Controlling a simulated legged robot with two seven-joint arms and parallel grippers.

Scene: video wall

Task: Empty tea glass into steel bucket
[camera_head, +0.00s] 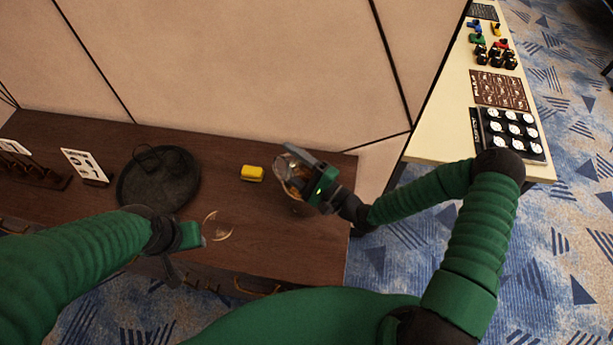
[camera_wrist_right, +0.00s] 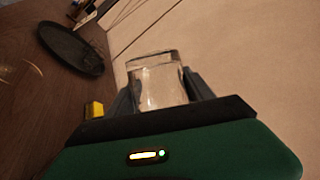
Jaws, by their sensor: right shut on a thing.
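My right gripper (camera_head: 308,180) is shut on a clear tea glass (camera_wrist_right: 158,82) at the right end of the dark wooden table. In the right wrist view the glass stands between the two fingers. In the head view the glass (camera_head: 284,164) is partly hidden by the gripper, with amber tones around it. I cannot tell how much tea is in it. My left gripper (camera_head: 196,236) is over the table's front edge, beside a thin pale ring; its jaw state is unclear. I cannot make out a steel bucket in either view.
A dark round tray (camera_head: 158,190) lies at the table's left, also in the wrist view (camera_wrist_right: 70,50). A yellow block (camera_head: 252,173) sits between tray and glass. The pale ring (camera_head: 217,226) is near the front edge. A white card (camera_head: 85,165) stands far left. A beige wall rises behind.

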